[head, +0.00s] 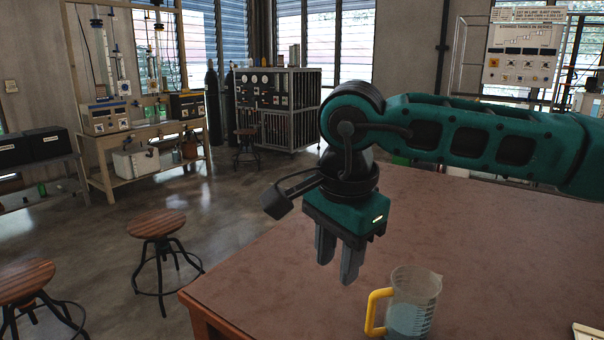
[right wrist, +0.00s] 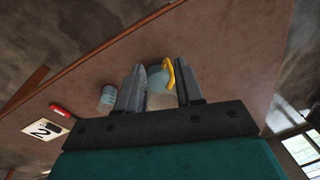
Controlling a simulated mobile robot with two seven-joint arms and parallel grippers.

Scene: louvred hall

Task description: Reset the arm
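My right arm comes in from the right of the head view, and its gripper (head: 338,272) points down over the table (head: 270,275). Its two fingers are apart with nothing between them. In the right wrist view the same gripper (right wrist: 160,92) shows a clear gap between its fingers. A clear measuring jug (head: 414,298) with a yellow handle and bluish contents stands on the table, to the right of and apart from the fingers. Its yellow handle (right wrist: 170,74) shows beyond the gap in the right wrist view. My left gripper is not in view.
The right wrist view also shows a clear beaker (right wrist: 107,98), a small red object (right wrist: 61,111) and a card with a 2 (right wrist: 45,130) on the table. Wooden stools (head: 158,226) stand on the floor at left. Benches and a barred cabinet (head: 290,110) stand behind.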

